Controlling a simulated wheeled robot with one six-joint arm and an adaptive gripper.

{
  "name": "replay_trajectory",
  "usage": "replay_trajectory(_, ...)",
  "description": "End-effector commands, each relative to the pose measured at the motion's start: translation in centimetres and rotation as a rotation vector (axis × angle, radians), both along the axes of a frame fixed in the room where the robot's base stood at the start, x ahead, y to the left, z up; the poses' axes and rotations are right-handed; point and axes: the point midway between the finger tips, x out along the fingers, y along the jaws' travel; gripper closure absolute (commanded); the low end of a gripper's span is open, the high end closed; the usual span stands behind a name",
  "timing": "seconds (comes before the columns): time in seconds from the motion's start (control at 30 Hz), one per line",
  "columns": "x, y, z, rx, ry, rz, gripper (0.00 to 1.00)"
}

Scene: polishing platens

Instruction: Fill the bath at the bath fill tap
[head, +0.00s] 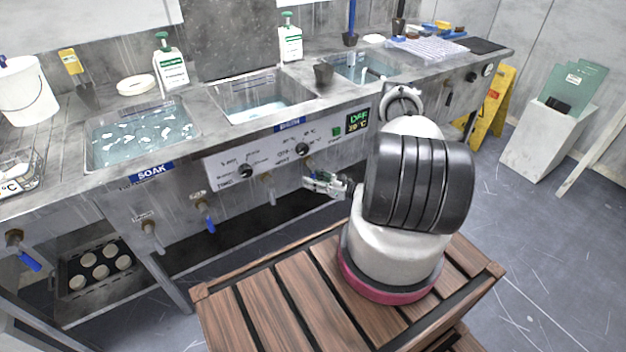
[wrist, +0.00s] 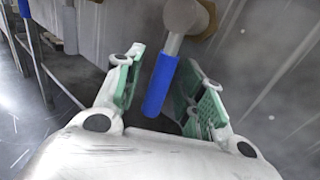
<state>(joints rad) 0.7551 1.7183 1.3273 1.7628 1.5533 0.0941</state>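In the wrist view my gripper (wrist: 170,85) is open, with green pads on both fingers. The blue lever (wrist: 160,86) of a tap (wrist: 185,18) hangs between the pads, with visible gaps to both. In the head view my gripper (head: 322,184) is at the front panel, just below a brass tap fitting (head: 309,165), and hides its lever. The middle basin (head: 238,117) holds clear, bluish water; a blue label (head: 290,124), too small to read surely, is on the panel below its right side.
A SOAK basin (head: 100,158) with foamy water is at left; another basin (head: 352,70) is at right. Other taps with blue levers (head: 210,224) line the front. Knobs and a green display (head: 357,120) sit above my gripper. A slatted wooden surface (head: 270,300) is below my arm.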

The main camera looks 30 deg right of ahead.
Motion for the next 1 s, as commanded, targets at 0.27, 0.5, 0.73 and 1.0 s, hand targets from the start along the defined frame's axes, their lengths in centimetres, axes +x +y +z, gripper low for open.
replay_trajectory(0.27, 0.05, 0.05, -0.01, -0.001, 0.001, 0.000, 0.70)
replay_trajectory(0.5, 0.03, 0.04, -0.01, -0.001, 0.001, 0.000, 1.00)
replay_trajectory(0.73, 0.03, -0.01, 0.01, -0.008, 0.001, 0.000, 1.00)
replay_trajectory(1.0, 0.06, -0.63, 0.07, -0.101, -0.002, 0.000, 1.00)
